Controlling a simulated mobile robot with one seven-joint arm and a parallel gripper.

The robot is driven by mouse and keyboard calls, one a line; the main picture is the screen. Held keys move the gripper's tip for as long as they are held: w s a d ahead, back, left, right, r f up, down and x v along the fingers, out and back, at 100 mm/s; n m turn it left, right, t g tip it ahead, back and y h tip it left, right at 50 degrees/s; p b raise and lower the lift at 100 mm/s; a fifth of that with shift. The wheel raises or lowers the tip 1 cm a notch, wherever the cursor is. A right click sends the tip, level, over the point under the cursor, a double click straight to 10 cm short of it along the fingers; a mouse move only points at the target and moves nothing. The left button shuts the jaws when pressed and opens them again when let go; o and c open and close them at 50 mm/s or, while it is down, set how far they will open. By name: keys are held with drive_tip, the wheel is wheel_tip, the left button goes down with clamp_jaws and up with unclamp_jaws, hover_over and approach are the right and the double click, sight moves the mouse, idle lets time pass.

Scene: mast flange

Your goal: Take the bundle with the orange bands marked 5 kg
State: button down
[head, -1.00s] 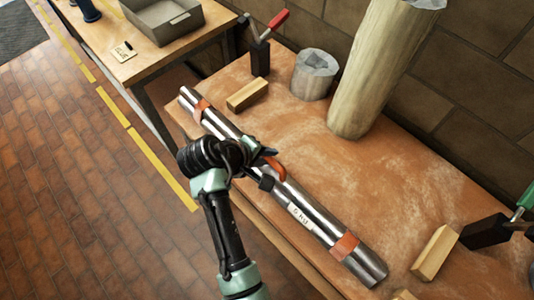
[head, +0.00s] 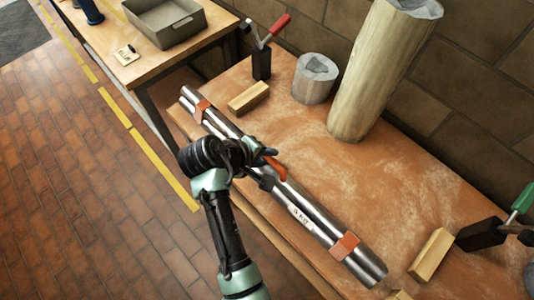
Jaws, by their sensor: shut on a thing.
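The bundle of metal tubes (head: 319,217) has orange bands near both ends and a white label that seems to read 5 kg. It lies diagonally over the front part of the wooden bench, from upper left to lower right. My gripper (head: 268,174) is at the middle of the bundle and shut on it, with an orange part showing beside the jaws. My wrist hides part of the bundle and most of the grip. I cannot tell whether the bundle touches the bench top or is slightly above it.
Behind the bundle on the bench (head: 410,180) stand a wooden log (head: 375,75), a grey cylinder (head: 315,80) and a red-handled clamp (head: 262,60). Wooden blocks (head: 248,98) lie near both ends. A green-handled clamp (head: 490,230) is at right. A second table (head: 130,65) holds a grey bin (head: 165,22).

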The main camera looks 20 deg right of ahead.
drive_tip(key=shift+r+p, duration=2.75)
drive_tip(key=shift+r, duration=0.05)
